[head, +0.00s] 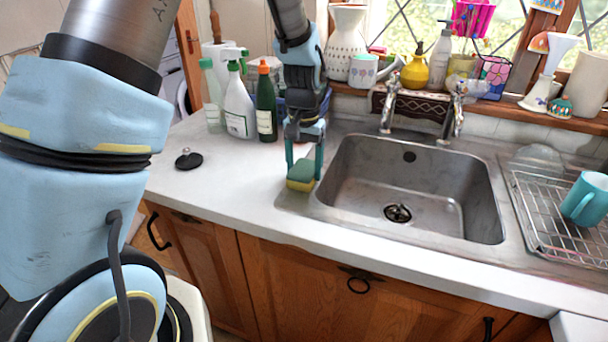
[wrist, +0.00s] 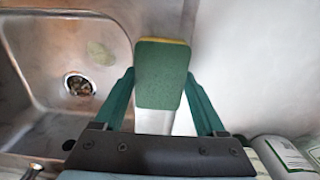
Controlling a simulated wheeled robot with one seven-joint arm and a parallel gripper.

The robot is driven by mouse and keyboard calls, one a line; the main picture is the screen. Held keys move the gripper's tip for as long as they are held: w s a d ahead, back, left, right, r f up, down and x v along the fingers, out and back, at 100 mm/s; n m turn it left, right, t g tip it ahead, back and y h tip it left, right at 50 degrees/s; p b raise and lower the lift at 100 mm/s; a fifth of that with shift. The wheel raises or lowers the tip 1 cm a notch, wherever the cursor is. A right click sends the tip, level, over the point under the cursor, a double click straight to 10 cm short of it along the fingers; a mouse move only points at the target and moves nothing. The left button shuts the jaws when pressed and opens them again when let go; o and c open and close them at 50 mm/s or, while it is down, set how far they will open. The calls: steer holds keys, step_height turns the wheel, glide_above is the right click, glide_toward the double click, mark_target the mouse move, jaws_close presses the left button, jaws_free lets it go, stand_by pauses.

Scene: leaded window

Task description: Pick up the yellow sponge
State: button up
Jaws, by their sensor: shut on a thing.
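The sponge (head: 300,175) has a green top and a yellow lower layer. It is at the left edge of the sink in the head view. In the wrist view the sponge (wrist: 161,75) shows mostly its green face, with a thin yellow edge at the top. My gripper (head: 304,163) points down over the sponge, with one green finger at each side, and is shut on it. In the wrist view my gripper (wrist: 160,92) has its fingers along both sides of the sponge. I cannot tell whether the sponge touches the counter.
The steel sink (head: 420,190) lies right of the sponge. Several bottles (head: 240,108) stand behind left. A black sink plug (head: 188,159) lies on the counter (head: 225,185). A wire rack (head: 545,222) with a turquoise mug (head: 588,198) is at the far right. The counter left of the sponge is mostly clear.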

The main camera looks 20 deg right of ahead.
steer(key=shift+c, duration=0.8)
